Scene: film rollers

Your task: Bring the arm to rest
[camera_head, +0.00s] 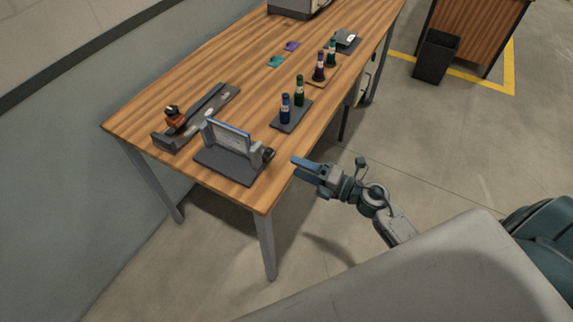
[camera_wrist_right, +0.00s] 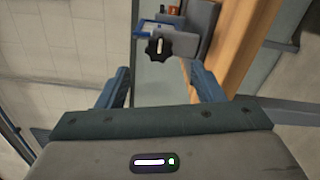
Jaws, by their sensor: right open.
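My right gripper (camera_head: 305,165) is open and empty in the head view, just off the table's front edge. In the right wrist view its two fingers (camera_wrist_right: 163,88) stand apart with nothing between them. A film roller stand (camera_head: 228,165) with a dark base, upright grey ends and a pale panel sits on the near end of the wooden table (camera_head: 185,80). Its black knob (camera_head: 268,154) faces my right gripper but is apart from it. The knob also shows beyond the fingers in the right wrist view (camera_wrist_right: 159,48). My left gripper is not in view.
A dark tray (camera_head: 290,123) holds two bottles, blue and green; more bottles stand behind it. A long grey fixture (camera_head: 180,131) with an orange and black piece lies at the left. A black bin (camera_head: 436,58) stands on the floor.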

